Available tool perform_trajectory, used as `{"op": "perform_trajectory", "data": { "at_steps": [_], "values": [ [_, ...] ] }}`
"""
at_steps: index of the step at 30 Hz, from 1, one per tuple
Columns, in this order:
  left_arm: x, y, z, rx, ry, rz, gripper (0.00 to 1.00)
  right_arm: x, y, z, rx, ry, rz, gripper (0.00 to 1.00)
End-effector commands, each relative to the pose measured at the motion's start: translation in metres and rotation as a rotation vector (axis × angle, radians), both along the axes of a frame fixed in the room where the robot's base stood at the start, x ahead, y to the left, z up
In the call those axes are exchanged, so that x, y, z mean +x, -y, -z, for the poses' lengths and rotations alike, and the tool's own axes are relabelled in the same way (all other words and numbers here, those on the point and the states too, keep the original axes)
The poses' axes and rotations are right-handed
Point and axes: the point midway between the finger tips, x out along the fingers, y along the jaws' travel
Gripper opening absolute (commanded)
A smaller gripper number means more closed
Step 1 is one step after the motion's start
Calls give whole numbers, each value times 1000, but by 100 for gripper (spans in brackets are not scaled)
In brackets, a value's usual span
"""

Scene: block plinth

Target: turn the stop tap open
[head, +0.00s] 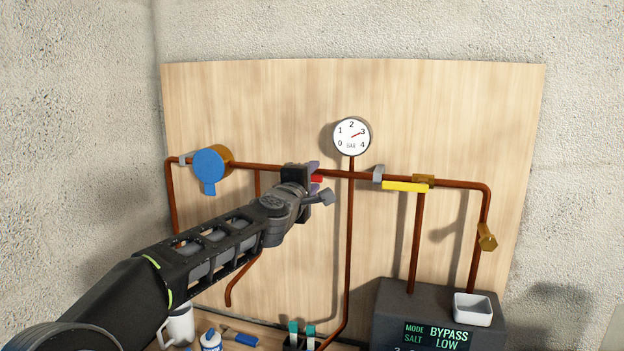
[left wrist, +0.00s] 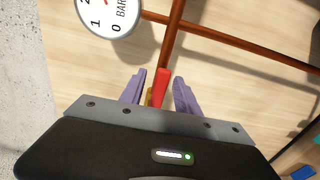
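A red lever handle (head: 317,179) sits on the horizontal copper pipe left of the gauge, mostly hidden behind my left gripper (head: 318,180) in the head view. In the left wrist view the red lever (left wrist: 161,87) lies between the two purple fingers of the left gripper (left wrist: 159,92), with a small gap on each side. It looks roughly in line with the pipe. A bit of brass shows beside its base. A yellow lever (head: 405,186) on a brass valve is further right, along the same pipe. My right gripper is not in view.
A round gauge (head: 351,137) stands above the pipe, close to the gripper. A blue-capped brass fitting (head: 210,167) is at left. Below are a mug (head: 180,325), a dark display box (head: 395,308) and a white tray (head: 473,309). A wooden board (head: 260,95) backs the pipes.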

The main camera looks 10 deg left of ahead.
Motion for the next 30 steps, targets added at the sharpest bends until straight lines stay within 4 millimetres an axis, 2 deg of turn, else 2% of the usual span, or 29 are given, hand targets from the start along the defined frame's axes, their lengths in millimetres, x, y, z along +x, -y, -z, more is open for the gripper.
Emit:
{"op": "perform_trajectory", "data": {
  "at_steps": [5,12,16,20,30],
  "values": [
    [-16,-1,1,1,2,0,38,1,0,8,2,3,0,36],
    [-55,-4,2,-1,2,0,38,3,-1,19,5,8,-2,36],
    [-70,-5,1,0,1,-1,38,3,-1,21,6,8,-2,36],
    [-76,-5,0,-1,0,-1,38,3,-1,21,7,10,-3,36],
    [-76,-5,0,-1,0,0,38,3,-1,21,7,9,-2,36]
  ]
}}
